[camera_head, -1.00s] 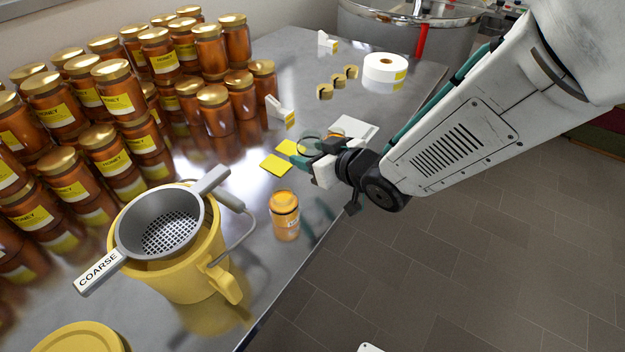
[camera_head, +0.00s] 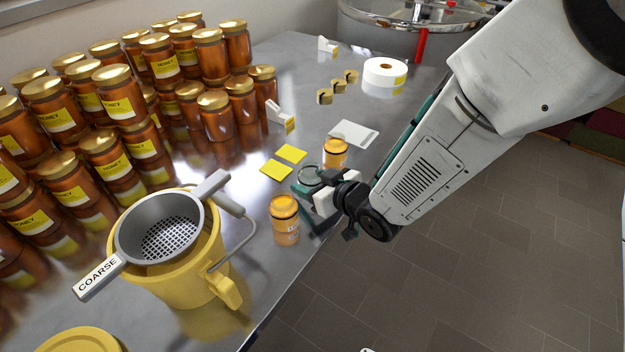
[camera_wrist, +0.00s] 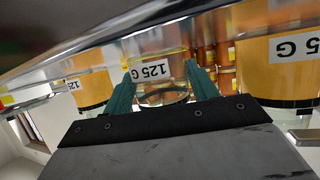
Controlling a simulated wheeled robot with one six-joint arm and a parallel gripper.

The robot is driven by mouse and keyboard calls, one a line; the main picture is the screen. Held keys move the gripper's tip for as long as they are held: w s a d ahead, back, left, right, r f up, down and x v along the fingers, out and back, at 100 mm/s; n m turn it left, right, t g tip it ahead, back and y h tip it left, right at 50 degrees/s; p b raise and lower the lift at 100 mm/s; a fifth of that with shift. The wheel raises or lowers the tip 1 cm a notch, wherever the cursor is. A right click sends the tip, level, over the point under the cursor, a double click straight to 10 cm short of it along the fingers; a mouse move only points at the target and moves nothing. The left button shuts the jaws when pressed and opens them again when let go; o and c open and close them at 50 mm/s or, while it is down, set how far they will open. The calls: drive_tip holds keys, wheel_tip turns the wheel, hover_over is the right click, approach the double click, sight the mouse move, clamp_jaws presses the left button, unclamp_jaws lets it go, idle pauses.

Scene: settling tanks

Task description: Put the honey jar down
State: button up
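A clear glass jar (camera_wrist: 152,68) with a "125 G" label is between my teal fingers in the wrist view, which shows the scene upside down. It looks empty or nearly so. My gripper (camera_head: 310,186) is shut on it, close over the steel table; in the head view mostly its round rim (camera_head: 309,174) shows. I cannot tell whether its base touches the table. One orange honey jar (camera_head: 285,222) stands nearer the yellow bucket, and another (camera_head: 335,153) stands just beyond my gripper. Both also show in the wrist view, left (camera_wrist: 95,90) and right (camera_wrist: 280,75).
A yellow bucket (camera_head: 190,280) with a sieve (camera_head: 165,235) stands at the front. Rows of large honey jars (camera_head: 65,180) fill the left. Two yellow squares (camera_head: 276,171), a white card (camera_head: 355,133) and a label roll (camera_head: 385,72) lie on the table (camera_head: 300,95). Its edge is close right.

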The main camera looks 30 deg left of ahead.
drive_tip(key=shift+o, duration=1.2)
drive_tip(key=shift+r, duration=0.1)
